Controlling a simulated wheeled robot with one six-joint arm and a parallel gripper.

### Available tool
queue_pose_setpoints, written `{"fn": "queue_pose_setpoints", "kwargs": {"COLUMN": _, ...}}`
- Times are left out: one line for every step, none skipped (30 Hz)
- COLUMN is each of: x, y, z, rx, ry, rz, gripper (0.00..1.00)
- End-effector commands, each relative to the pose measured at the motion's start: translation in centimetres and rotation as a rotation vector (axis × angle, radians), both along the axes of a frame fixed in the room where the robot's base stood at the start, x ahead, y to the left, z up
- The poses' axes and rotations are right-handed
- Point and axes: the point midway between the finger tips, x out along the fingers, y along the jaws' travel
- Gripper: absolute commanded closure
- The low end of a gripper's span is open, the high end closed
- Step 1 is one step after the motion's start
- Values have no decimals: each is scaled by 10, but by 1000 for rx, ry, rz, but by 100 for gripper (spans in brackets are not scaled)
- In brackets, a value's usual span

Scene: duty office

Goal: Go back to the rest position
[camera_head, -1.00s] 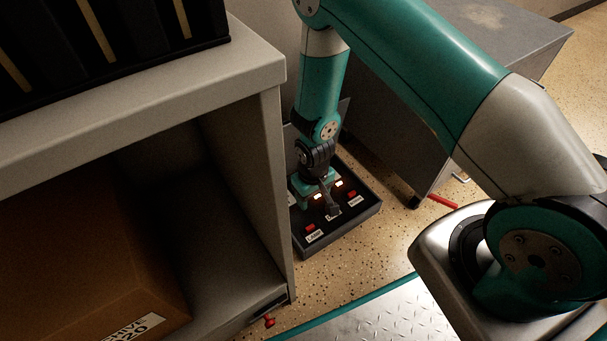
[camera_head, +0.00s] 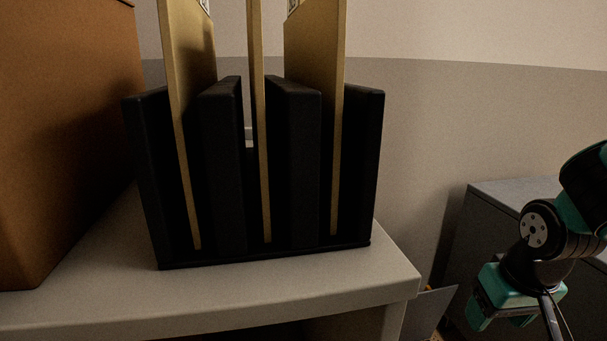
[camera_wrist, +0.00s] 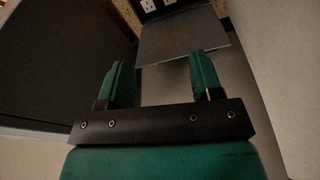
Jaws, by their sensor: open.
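My gripper (camera_wrist: 160,82) is open and empty in the wrist view, its two green fingers spread apart. A grey panel (camera_wrist: 183,42) shows beyond the fingertips, with no contact that I can see. In the head view my wrist and the green gripper body are at the lower right, right of the shelf; the fingertips are not clearly seen there.
A grey shelf (camera_head: 300,290) bears a black file rack (camera_head: 222,130) with several tan folders and a brown box (camera_head: 60,140). A grey cabinet (camera_head: 490,215) stands behind my arm at right. A tilted panel (camera_head: 432,308) shows beside the shelf's right end.

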Motion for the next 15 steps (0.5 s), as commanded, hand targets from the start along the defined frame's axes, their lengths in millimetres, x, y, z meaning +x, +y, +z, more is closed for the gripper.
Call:
{"fn": "queue_pose_setpoints", "kwargs": {"x": -11, "y": -5, "z": 12, "rx": 0, "ry": -20, "rz": -12, "gripper": 40}}
{"fn": "queue_pose_setpoints", "kwargs": {"x": -18, "y": -7, "z": 18, "rx": -1, "ry": -29, "rz": -19, "gripper": 40}}
{"fn": "queue_pose_setpoints", "kwargs": {"x": -22, "y": 11, "z": 39, "rx": 34, "ry": -23, "rz": 36, "gripper": 40}}
{"fn": "queue_pose_setpoints", "kwargs": {"x": -26, "y": 26, "z": 51, "rx": 63, "ry": -14, "rz": 82, "gripper": 40}}
{"fn": "queue_pose_setpoints", "kwargs": {"x": -32, "y": 40, "z": 62, "rx": 91, "ry": -6, "rz": 127, "gripper": 40}}
{"fn": "queue_pose_setpoints", "kwargs": {"x": -40, "y": 56, "z": 76, "rx": 123, "ry": 4, "rz": 185, "gripper": 40}}
{"fn": "queue_pose_setpoints", "kwargs": {"x": -47, "y": 68, "z": 88, "rx": 148, "ry": 12, "rz": 231, "gripper": 40}}
{"fn": "queue_pose_setpoints", "kwargs": {"x": -55, "y": 80, "z": 99, "rx": 171, "ry": 20, "rz": 280, "gripper": 40}}
{"fn": "queue_pose_setpoints", "kwargs": {"x": -67, "y": 95, "z": 115, "rx": 199, "ry": 31, "rz": 349, "gripper": 40}}
{"fn": "queue_pose_setpoints", "kwargs": {"x": -77, "y": 106, "z": 127, "rx": 218, "ry": 42, "rz": 401, "gripper": 40}}
{"fn": "queue_pose_setpoints", "kwargs": {"x": -88, "y": 116, "z": 139, "rx": 238, "ry": 52, "rz": 457, "gripper": 40}}
{"fn": "queue_pose_setpoints", "kwargs": {"x": -104, "y": 128, "z": 156, "rx": 260, "ry": 66, "rz": 536, "gripper": 40}}
{"fn": "queue_pose_setpoints", "kwargs": {"x": -117, "y": 136, "z": 168, "rx": 274, "ry": 76, "rz": 597, "gripper": 40}}
{"fn": "queue_pose_setpoints", "kwargs": {"x": -130, "y": 144, "z": 181, "rx": 288, "ry": 87, "rz": 661, "gripper": 40}}
{"fn": "queue_pose_setpoints", "kwargs": {"x": -127, "y": 142, "z": 199, "rx": 285, "ry": 92, "rz": 642, "gripper": 40}}
